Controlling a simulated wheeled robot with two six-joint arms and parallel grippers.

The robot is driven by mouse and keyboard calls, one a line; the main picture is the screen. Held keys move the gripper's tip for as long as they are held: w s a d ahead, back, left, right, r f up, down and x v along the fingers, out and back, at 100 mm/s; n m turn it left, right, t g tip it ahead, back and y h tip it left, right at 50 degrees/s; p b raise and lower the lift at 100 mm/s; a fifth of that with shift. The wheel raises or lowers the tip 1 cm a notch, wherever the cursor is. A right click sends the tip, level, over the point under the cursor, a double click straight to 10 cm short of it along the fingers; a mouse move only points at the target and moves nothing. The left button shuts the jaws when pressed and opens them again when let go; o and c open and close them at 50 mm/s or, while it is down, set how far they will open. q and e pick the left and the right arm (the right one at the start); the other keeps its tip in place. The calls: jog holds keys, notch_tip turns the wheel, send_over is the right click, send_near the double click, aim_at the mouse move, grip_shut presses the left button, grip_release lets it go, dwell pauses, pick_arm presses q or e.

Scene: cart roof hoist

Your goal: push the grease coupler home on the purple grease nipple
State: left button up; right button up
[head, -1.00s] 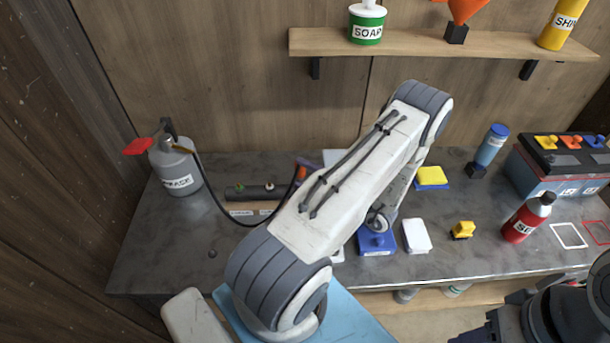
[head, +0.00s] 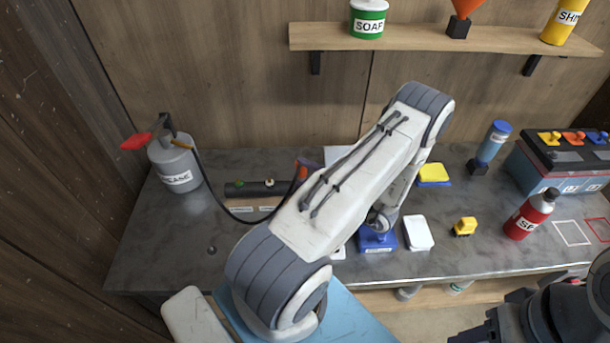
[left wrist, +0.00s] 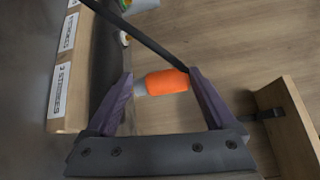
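The grease coupler (left wrist: 168,81) is an orange body with a short grey tip, between the two fingers of my left gripper (left wrist: 162,75) in the left wrist view. Its tip points to the dark bar and ends beside the left-hand finger. The fingers stand apart, one at each end of the coupler; contact is unclear. In the head view the coupler (head: 301,171) shows at the bar's right end, with much of my left gripper hidden behind my arm. The purple nipple is not visible; I cannot tell how far the coupler is seated.
A black hose runs from the grease pump (head: 175,165) to the coupler. The dark bar (head: 245,190) carries other nipples and labels. A shelf (head: 430,38) is above. Blocks, a red bottle (head: 530,214) and a battery (head: 560,160) stand on the right.

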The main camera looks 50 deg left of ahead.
pick_arm(q)
jog(key=b+v, duration=0.2)
jog(key=v, duration=0.8)
jog(key=shift+w+d, duration=0.1)
jog(key=shift+d, duration=0.05)
